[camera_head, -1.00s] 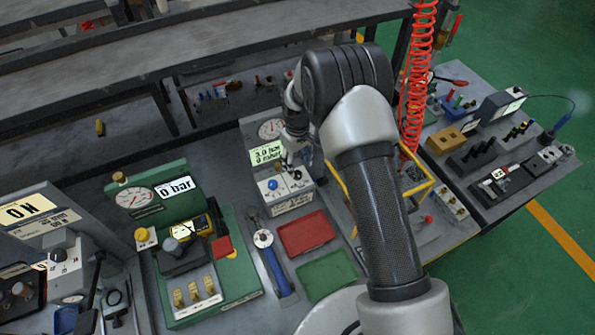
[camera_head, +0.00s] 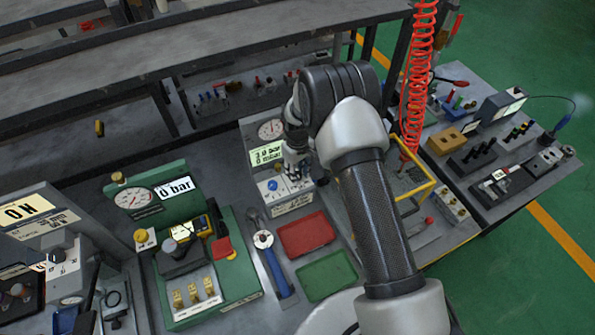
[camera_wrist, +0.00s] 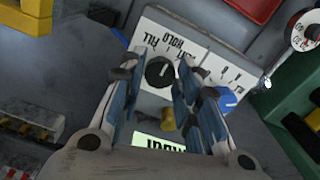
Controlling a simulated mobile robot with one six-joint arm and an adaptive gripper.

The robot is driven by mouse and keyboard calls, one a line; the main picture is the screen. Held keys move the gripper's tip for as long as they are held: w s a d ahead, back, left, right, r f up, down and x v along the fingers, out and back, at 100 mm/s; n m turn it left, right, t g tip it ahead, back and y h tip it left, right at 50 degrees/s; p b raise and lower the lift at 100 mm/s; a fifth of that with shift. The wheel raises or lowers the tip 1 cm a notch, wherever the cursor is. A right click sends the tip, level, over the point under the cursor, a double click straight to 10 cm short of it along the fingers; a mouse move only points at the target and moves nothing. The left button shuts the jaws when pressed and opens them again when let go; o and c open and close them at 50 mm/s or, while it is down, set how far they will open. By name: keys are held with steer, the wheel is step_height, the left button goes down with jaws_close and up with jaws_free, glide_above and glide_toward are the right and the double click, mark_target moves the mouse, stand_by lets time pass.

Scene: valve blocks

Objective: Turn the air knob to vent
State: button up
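The air knob (camera_wrist: 159,72) is round and black, with a pale pointer mark, on a light panel (camera_wrist: 152,30) lettered FILL and HOLD. A third label is partly covered. My gripper (camera_wrist: 157,66) is open, its fingers on either side of the knob in the wrist view; I cannot tell whether they touch it. In the head view my gripper (camera_head: 296,168) is down over the grey-white valve block (camera_head: 292,203) and hides the black knob. A blue knob (camera_wrist: 228,98) sits beside my right finger; it also shows in the head view (camera_head: 272,185).
A lit display (camera_head: 268,154) and a round gauge (camera_head: 270,130) stand behind the knobs. Red (camera_head: 306,233) and green (camera_head: 326,274) trays lie in front. A green pressure unit (camera_head: 160,190) is at left, a yellow frame (camera_head: 425,190) and red coiled hose (camera_head: 418,70) at right.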

steer(key=c, duration=0.5)
steer(key=shift+c, duration=0.2)
steer(key=m+b, duration=0.2)
steer(key=m, duration=0.1)
steer(key=shift+m, duration=0.4)
steer(key=m+b, duration=0.2)
steer(key=m, duration=0.2)
steer(key=shift+m, duration=0.4)
steer(key=o, duration=1.1)
